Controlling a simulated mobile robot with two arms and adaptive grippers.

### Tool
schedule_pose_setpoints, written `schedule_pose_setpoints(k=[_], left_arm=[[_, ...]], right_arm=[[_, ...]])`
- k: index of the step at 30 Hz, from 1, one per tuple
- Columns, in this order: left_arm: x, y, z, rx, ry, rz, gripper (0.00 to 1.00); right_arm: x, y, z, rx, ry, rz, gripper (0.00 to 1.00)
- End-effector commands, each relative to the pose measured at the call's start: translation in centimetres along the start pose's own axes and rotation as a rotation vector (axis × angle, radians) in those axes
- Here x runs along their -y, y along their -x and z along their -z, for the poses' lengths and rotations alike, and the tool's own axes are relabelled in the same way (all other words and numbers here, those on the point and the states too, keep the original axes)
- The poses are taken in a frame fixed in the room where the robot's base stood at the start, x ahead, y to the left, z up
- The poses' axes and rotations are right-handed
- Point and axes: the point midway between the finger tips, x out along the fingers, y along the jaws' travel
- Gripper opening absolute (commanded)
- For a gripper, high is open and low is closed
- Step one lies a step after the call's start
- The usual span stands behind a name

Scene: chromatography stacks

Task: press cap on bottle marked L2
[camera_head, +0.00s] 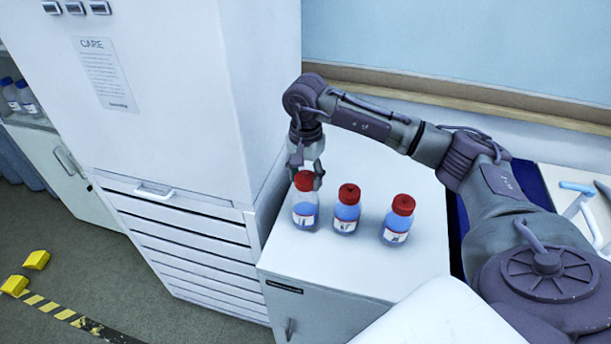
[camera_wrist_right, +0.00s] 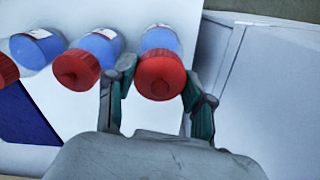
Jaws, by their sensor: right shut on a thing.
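Three bottles with blue contents, white labels and red caps stand upright in a row on a white cabinet. My right gripper (camera_head: 306,172) is over the left bottle (camera_head: 304,217), with its fingers shut on the sides of that bottle's red cap (camera_head: 304,181). The cap is at the bottle's mouth; I cannot tell whether it is fully seated. In the right wrist view this cap (camera_wrist_right: 160,78) sits between the two fingers, in front of its bottle (camera_wrist_right: 161,39). The label marks are too small to read, so I cannot tell which is L2. My left gripper is not in view.
The middle bottle (camera_head: 346,214) and right bottle (camera_head: 396,226) stand close by on the white cabinet (camera_head: 345,262). A tall white cabinet (camera_head: 190,90) rises just left. The cabinet top is clear in front of the bottles. Yellow blocks (camera_head: 36,260) lie on the floor.

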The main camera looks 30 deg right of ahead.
Motion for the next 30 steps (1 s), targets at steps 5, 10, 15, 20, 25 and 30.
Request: schedule_pose_setpoints(k=[5,10,15,20,25,30], left_arm=[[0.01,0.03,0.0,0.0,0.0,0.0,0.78],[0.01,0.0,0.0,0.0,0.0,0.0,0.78],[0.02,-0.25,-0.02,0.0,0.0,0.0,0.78],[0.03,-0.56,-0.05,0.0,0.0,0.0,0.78],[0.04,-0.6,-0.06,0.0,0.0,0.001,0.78],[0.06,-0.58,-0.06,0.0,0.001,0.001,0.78]], right_arm=[[0.0,0.03,0.0,0.0,0.0,0.0,0.31],[0.0,0.02,0.0,0.0,0.0,0.0,0.31],[0.01,-0.14,0.01,0.0,0.0,0.0,0.31],[0.01,-0.29,0.01,0.0,0.0,0.0,0.31],[0.01,-0.26,0.01,0.0,0.0,0.0,0.31],[0.01,-0.25,0.0,0.0,0.0,0.0,0.31]])
